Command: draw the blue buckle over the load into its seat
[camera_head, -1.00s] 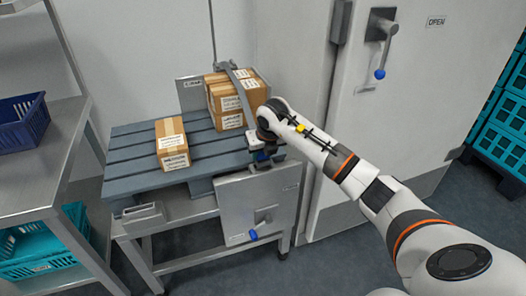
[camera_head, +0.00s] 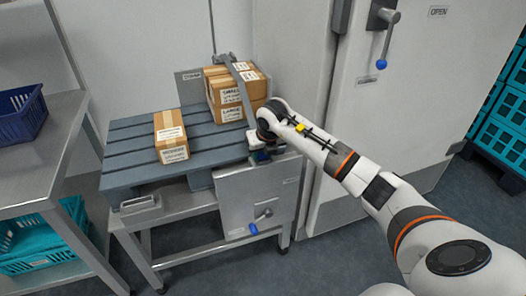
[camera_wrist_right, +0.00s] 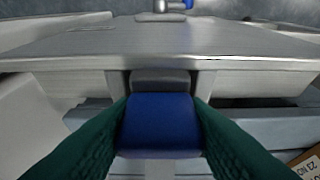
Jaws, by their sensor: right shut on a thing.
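The blue buckle (camera_wrist_right: 160,122) is between the green-padded fingers of my right gripper (camera_wrist_right: 158,135) in the wrist view. The gripper (camera_head: 261,157) is low at the right front corner of the slatted deck, and the buckle is mostly hidden there in the head view. The grey strap (camera_head: 241,84) runs over the top and front of the stacked cartons (camera_head: 228,92), then passes behind my wrist. In the wrist view a dark grey piece (camera_wrist_right: 160,79) lies just beyond the buckle, in a gap at the steel plate's edge. I cannot tell whether the buckle is seated. My left gripper is out of view.
A single carton (camera_head: 171,135) lies on the left of the deck (camera_head: 125,160). A steel plate (camera_head: 235,200) with a blue-knobbed lever (camera_head: 263,216) is at the front. A steel bench with a blue basket (camera_head: 22,112) is left; a door with a lever (camera_head: 388,17) is right.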

